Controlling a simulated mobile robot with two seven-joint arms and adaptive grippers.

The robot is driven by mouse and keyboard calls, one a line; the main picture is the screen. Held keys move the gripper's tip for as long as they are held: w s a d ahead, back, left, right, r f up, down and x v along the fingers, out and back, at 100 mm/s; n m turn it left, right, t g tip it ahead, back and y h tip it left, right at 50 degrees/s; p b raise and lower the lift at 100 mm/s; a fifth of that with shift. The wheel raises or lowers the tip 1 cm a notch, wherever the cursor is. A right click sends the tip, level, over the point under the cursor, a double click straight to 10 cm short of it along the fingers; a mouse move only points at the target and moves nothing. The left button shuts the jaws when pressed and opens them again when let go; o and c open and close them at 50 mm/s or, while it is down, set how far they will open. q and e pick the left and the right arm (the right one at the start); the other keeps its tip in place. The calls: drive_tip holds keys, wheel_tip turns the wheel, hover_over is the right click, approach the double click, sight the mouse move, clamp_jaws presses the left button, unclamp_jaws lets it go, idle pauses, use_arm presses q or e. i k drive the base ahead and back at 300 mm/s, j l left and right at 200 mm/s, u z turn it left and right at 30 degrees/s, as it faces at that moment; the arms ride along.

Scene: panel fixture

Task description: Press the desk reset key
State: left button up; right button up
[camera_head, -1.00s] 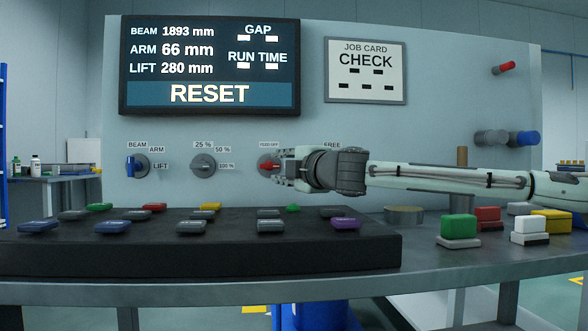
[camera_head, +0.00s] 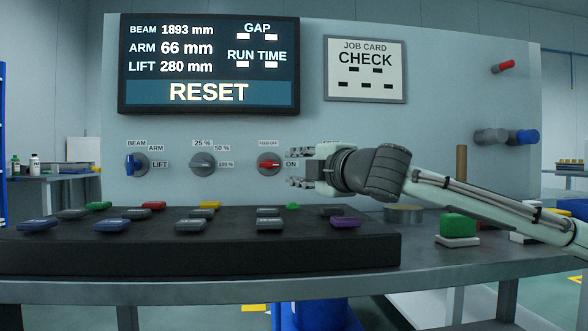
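The black desk console (camera_head: 200,257) carries several coloured and grey keys, including a blue key (camera_head: 111,225), a green key (camera_head: 98,206), a red key (camera_head: 153,206), a yellow key (camera_head: 209,205) and a purple key (camera_head: 345,222). Their labels are too small to read, so I cannot tell which is the reset key. The wall display (camera_head: 208,65) reads RESET in its bottom band. My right gripper (camera_head: 293,168) is open and empty, pointing left, above the console's right part. It is just right of the red-handled knob (camera_head: 269,164), apart from it. My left gripper is out of view.
Two more knobs, one blue (camera_head: 136,164) and one grey (camera_head: 203,163), are on the panel. A job card (camera_head: 366,68) reads CHECK. A green block button (camera_head: 459,226) stands on the bench at right. My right forearm covers other buttons behind it.

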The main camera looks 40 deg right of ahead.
sight(216, 204)
drive_tip(key=k+j, duration=0.1)
drive_tip(key=k, duration=0.4)
drive_tip(key=k+j, duration=0.15)
drive_tip(key=k, duration=0.35)
